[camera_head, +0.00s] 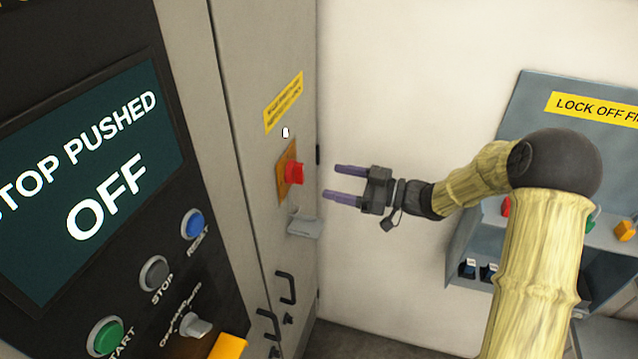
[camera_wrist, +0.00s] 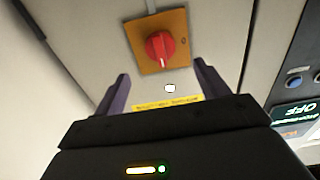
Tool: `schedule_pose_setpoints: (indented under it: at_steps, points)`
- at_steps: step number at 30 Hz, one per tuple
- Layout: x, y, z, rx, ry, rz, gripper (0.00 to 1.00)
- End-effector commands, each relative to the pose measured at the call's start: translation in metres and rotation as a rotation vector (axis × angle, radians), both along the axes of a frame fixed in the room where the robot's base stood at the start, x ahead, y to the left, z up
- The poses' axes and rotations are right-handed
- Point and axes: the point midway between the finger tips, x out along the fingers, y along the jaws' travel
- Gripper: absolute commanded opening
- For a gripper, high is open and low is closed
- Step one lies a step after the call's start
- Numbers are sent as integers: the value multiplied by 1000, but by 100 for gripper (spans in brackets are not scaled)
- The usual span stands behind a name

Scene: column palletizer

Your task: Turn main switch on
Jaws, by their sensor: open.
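The main switch is a red rotary knob (camera_head: 295,173) on an orange-yellow plate (camera_head: 282,180), mounted on the grey cabinet door. In the wrist view the red knob (camera_wrist: 160,46) sits ahead, between and beyond the two fingers, with its ridge close to upright in that picture. My gripper (camera_head: 340,184) is open and empty, with purple fingers pointing at the knob. A short gap separates the fingertips from the knob. In the wrist view the fingers (camera_wrist: 160,85) are spread to either side, below the plate.
A screen (camera_head: 95,185) reads "STOP PUSHED OFF" above blue, grey and green buttons. A grey bracket (camera_head: 304,226) juts from the cabinet below the knob. Black door handles (camera_head: 287,288) are lower down. A "LOCK OFF" station (camera_head: 520,100) is at right, behind my arm.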

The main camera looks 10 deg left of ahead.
Motion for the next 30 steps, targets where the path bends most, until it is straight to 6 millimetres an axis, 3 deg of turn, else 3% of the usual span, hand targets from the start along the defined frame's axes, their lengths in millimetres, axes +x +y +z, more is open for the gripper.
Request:
schedule_pose_setpoints:
  at_steps: [6, 12, 30]
  points:
    - [-2, -45, -3, -1, -2, -4, 74]
    - [-5, -74, -1, 1, -1, -1, 74]
    - [-5, -80, 0, -3, -2, -9, 74]
